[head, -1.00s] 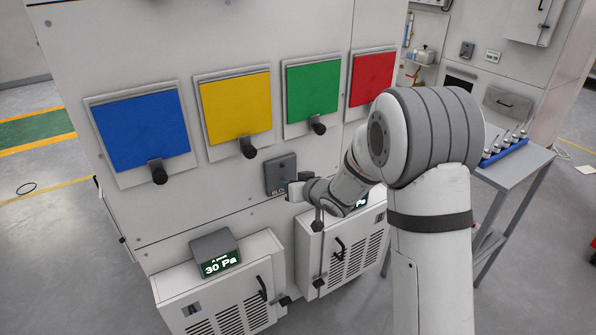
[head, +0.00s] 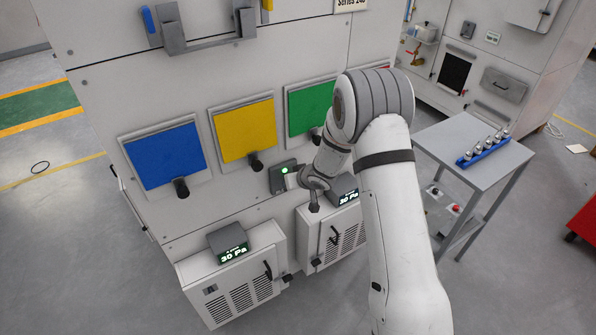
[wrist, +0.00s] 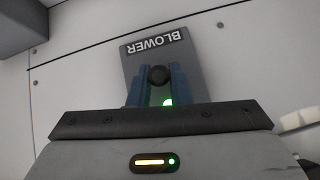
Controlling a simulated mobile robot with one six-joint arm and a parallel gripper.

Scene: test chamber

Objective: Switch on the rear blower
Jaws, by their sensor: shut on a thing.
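The blower switch is a small grey box (head: 278,180) on the chamber wall, below the gap between the yellow and green panels. A green light glows on it. In the wrist view its plate (wrist: 158,52) reads BLOWER, and its black knob (wrist: 158,74) sits between my blue finger pads. My gripper (wrist: 158,84) is shut on this knob. A green glow shows between the fingers, partly hidden by the gripper body. In the head view my gripper (head: 297,179) is at the right side of the box, its fingers hard to make out.
Blue (head: 164,157), yellow (head: 246,130) and green (head: 308,108) panels with black handles line the wall. Two vented units stand below, with displays reading 30 Pa at left (head: 233,254) and right (head: 348,196). A grey side table (head: 455,140) holds a blue rack (head: 480,155).

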